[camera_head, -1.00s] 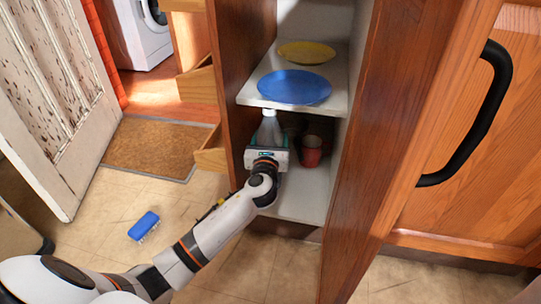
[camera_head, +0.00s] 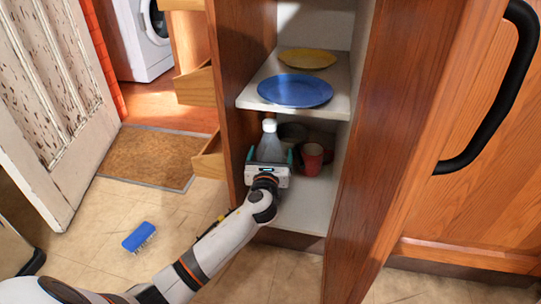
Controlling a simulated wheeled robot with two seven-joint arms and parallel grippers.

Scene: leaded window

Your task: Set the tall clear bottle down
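The tall clear bottle (camera_head: 270,146) stands upright on the cupboard's lower shelf (camera_head: 306,212), with a pale cap. Its base is hidden behind my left gripper. My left gripper (camera_head: 270,156) is in front of it, with one teal-tipped finger on each side of the bottle. The fingers are spread wide, and narrow gaps seem to show between them and the bottle. My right gripper is not in view.
A red cup (camera_head: 312,159) stands close right of the bottle, with darker dishes behind. Above is a shelf (camera_head: 337,104) with a blue plate (camera_head: 295,91) and a yellow plate (camera_head: 307,58). The cupboard's wooden sides flank the opening. A blue brush (camera_head: 139,237) lies on the floor.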

